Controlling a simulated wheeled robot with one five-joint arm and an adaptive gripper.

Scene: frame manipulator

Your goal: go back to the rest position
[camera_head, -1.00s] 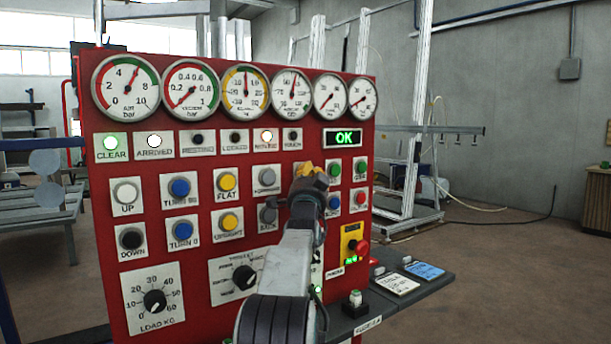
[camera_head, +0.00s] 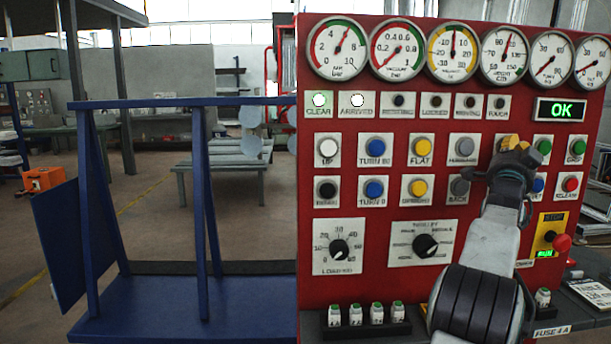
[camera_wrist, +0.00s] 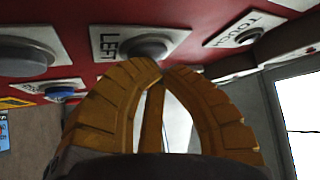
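My gripper (camera_head: 513,143) is in front of the upper right part of the red control panel (camera_head: 285,205), over the button rows. Its yellow fingers show close up in the wrist view (camera_wrist: 162,72), with their tips together and nothing held between them. A grey button marked LEFT (camera_wrist: 147,48) is just beyond the fingertips there; I cannot tell whether they touch it. My gripper and arm hide some buttons and labels. On the panel the CLEAR lamp (camera_head: 319,100) and ARRIVED lamp (camera_head: 357,101) are lit, and a green OK display (camera_head: 560,110) shows.
A dark shelf with several small fuses (camera_head: 366,315) juts out below the panel. A blue frame (camera_head: 185,290) stands left of the panel.

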